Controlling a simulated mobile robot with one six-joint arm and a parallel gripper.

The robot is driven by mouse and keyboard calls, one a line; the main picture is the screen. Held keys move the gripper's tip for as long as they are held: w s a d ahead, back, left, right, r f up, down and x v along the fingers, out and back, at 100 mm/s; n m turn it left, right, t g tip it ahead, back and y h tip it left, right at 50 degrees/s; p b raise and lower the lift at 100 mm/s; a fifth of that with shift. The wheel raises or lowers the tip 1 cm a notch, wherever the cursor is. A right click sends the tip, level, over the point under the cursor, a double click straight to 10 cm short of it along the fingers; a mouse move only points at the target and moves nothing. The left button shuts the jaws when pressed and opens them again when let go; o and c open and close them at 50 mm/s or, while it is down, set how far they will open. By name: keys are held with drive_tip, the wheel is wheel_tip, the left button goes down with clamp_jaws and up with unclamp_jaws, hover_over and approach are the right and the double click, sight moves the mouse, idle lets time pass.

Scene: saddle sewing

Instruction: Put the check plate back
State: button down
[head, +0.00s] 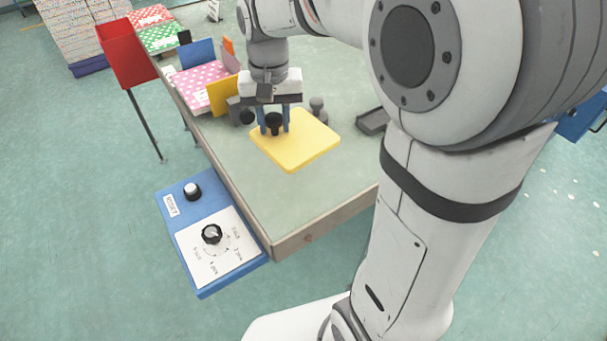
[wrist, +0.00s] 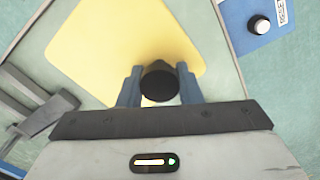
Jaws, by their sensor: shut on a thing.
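The check plate, which I take to be the yellow square plate (head: 303,143), is over the near part of the bench top. It also fills the upper middle of the wrist view (wrist: 110,45). A black round knob (head: 273,119) stands near its back left edge and shows in the wrist view (wrist: 159,82). My gripper (head: 274,130) points down with its blue-grey fingers (wrist: 159,88) on both sides of the knob, shut on it. I cannot tell whether the plate rests on the bench or hangs just above it.
The grey-green bench (head: 262,205) is clear in front of the plate. A grey knobbed piece (head: 317,110) and dark tray (head: 372,122) lie behind it. A yellow panel (head: 221,95) and pink dotted piece (head: 198,84) stand left. A blue dial box (head: 190,240) adjoins the bench.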

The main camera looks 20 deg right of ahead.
sight(289, 140)
drive_tip(key=d, duration=0.1)
drive_tip(key=d+f, duration=0.1)
drive_tip(key=w+d+m, duration=0.1)
drive_tip(key=shift+f+b, duration=0.25)
drive_tip(key=shift+b, duration=0.05)
wheel_tip(289, 140, down, 5)
drive_tip(key=shift+f, duration=0.1)
drive_tip(key=shift+s+f, duration=0.1)
drive_tip(key=shift+f, duration=1.9)
drive_tip(key=shift+f, duration=0.1)
drive_tip(key=c, duration=1)
unclamp_jaws()
drive_tip(key=shift+c, duration=0.2)
